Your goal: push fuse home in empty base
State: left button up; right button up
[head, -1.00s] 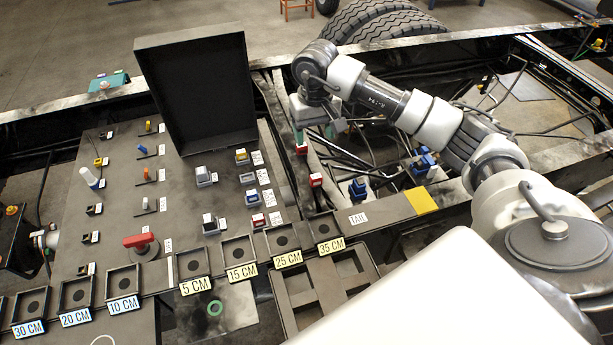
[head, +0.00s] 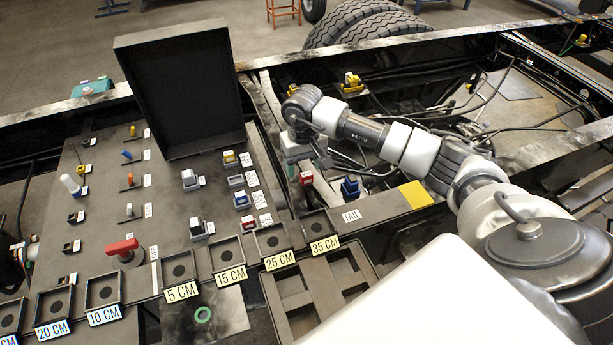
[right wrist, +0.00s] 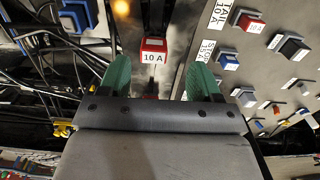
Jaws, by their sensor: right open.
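A red fuse marked 10 A (right wrist: 152,50) stands in the right wrist view, ahead of my right gripper (right wrist: 160,66). The green fingers are spread, one to each side of the fuse in the picture; they do not visibly touch it. In the head view my right gripper (head: 297,147) hangs over the gap just right of the panel, its fingertips mostly hidden. A red fuse (head: 305,177) shows just below it. My left gripper is out of view.
An upright black lid (head: 180,90) stands behind the panel (head: 150,215). A red-handled switch (head: 122,248) and several small parts stick up from the panel. Black cables (right wrist: 35,60) run left in the wrist view. A blue part (head: 350,187) stands right of the gap.

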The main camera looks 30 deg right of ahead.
aim_at(306, 174)
jog(key=shift+d+f+p, duration=0.15)
jog(key=shift+f+p, duration=0.25)
jog(key=f, duration=0.1)
jog(key=f+p, duration=0.1)
jog(key=f, duration=0.1)
jog(key=shift+d+f+p, duration=0.25)
jog(key=shift+f+p, duration=0.05)
jog(key=shift+p, duration=0.1)
jog(key=shift+f, duration=0.4)
jog(key=shift+c, duration=0.3)
jog(key=c, duration=0.9)
jog(key=shift+c, duration=0.2)
jog(key=shift+r, duration=0.1)
